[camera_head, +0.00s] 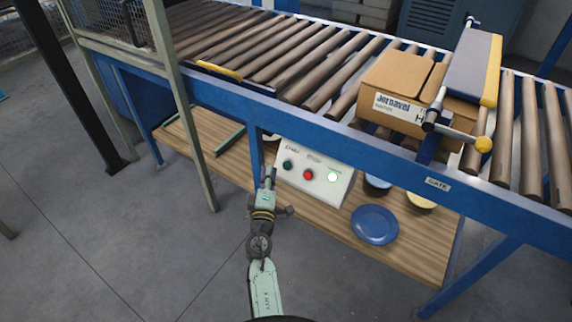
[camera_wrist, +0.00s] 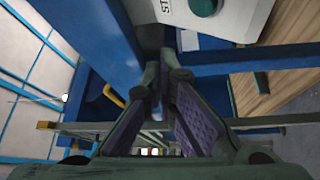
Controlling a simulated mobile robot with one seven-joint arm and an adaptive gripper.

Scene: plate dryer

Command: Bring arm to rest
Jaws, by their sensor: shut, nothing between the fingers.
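My gripper (camera_head: 268,174) is at the end of my pale green arm, in front of the conveyor's blue frame and left of the control box (camera_head: 316,178). In the wrist view my gripper (camera_wrist: 164,78) has its fingertips together with nothing visible between them. The control box has a dark green, a red and a lit green button. Part of the box (camera_wrist: 222,12) also shows at the top of the wrist view, with a green button and cut-off lettering.
A roller conveyor (camera_head: 437,186) carries a cardboard box (camera_head: 393,85) beside a gate arm (camera_head: 460,135). A wooden shelf (camera_head: 415,258) below holds a blue plate (camera_head: 375,225) and other dishes. A pale post (camera_head: 178,110) stands left of my arm. The floor in front is clear.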

